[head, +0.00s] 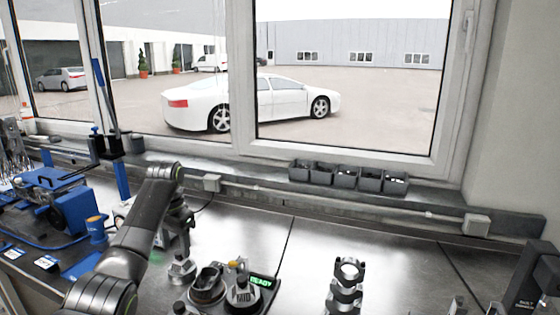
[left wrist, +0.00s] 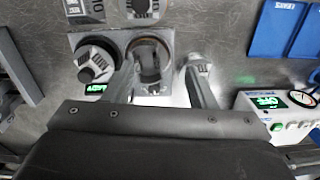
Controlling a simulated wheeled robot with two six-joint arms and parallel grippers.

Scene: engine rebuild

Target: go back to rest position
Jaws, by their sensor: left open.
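My left gripper (head: 180,236) hangs above the bench left of centre in the head view, fingers pointing down. In the left wrist view its two fingers (left wrist: 163,78) are spread apart with nothing held between them. A fixture with a green READY display (head: 261,282) stands on the bench to the right of the gripper. It carries a dark ring-shaped part (head: 207,283) and a part marked MID (head: 242,296). The ring part also shows in the left wrist view (left wrist: 149,60), behind the fingers. My right gripper is not in view.
A stacked metal part (head: 346,287) stands on the bench right of centre. A small metal part (head: 181,270) is below the gripper. Blue equipment (head: 75,210) fills the left side. Dark bins (head: 345,177) line the sill. The bench between fixture and stacked part is clear.

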